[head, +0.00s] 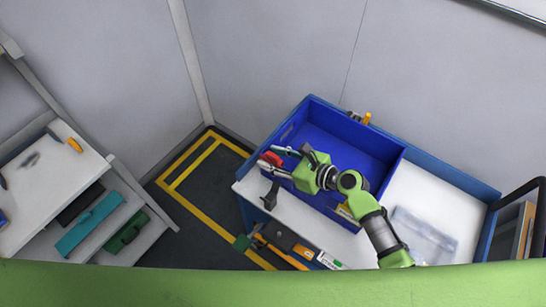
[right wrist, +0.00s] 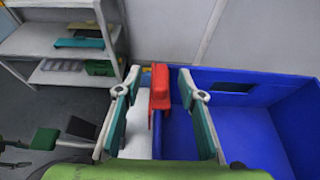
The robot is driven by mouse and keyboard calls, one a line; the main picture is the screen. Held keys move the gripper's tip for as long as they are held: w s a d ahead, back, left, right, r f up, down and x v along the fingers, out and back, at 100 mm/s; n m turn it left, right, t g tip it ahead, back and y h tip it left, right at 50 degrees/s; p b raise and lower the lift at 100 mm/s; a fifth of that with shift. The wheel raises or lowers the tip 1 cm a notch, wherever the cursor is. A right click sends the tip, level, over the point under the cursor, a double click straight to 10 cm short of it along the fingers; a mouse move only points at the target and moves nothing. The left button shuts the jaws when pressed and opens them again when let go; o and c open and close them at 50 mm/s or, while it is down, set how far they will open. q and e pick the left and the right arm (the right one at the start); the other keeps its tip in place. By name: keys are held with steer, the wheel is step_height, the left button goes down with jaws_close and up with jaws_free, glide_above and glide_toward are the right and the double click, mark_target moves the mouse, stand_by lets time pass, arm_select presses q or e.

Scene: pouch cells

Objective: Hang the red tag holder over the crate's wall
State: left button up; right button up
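The red tag holder (head: 271,159) is at the left wall of the blue crate (head: 384,143). In the right wrist view the tag holder (right wrist: 159,88) sits upright at the top of that wall and appears to straddle it. How far down it sits is not clear. My right gripper (head: 281,160) is open, with one finger on each side of the holder. In the right wrist view, gaps show between the holder and both fingers of the right gripper (right wrist: 162,98). The crate's blue floor (right wrist: 225,140) shows to the right.
The crate stands on a white bench top (head: 415,185) against the wall. A clear bag (head: 423,236) lies right of it. A dark small object (head: 270,197) is at the bench's front edge. Shelves with teal (head: 93,226) and green (head: 127,232) cases stand at the left.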

steer(key=shift+d, duration=0.1)
steer(key=v, duration=1.2)
steer(key=shift+s+f, duration=0.1)
